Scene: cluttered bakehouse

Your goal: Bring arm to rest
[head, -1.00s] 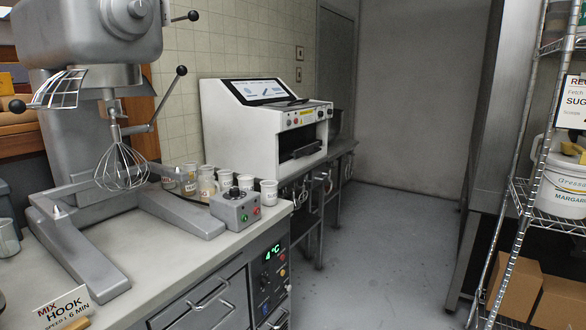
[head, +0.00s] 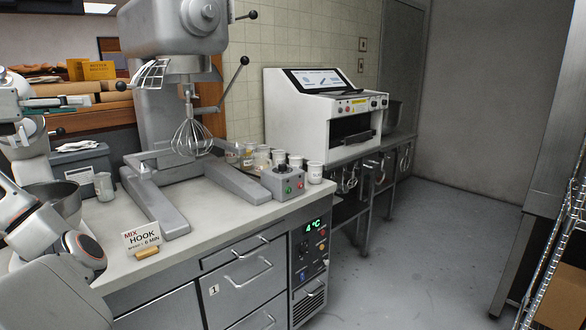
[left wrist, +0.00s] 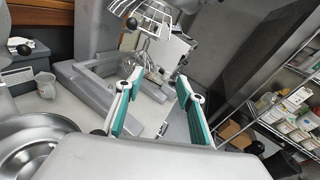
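My left arm comes in from the left in the head view, over the left end of the worktop. My left gripper (head: 72,115) is raised near the left edge, left of the mixer. In the left wrist view my left gripper (left wrist: 160,77) has its two teal-padded fingers spread apart, with nothing between them. The mixer's whisk and base lie beyond the fingertips. My right gripper is in neither view.
The grey mixer (head: 178,28) with its whisk stands on the worktop (head: 210,228). A metal bowl (head: 66,198) is close by my left arm. Several cups and a control box (head: 284,183) sit right of the mixer. The floor (head: 430,240) at right is clear.

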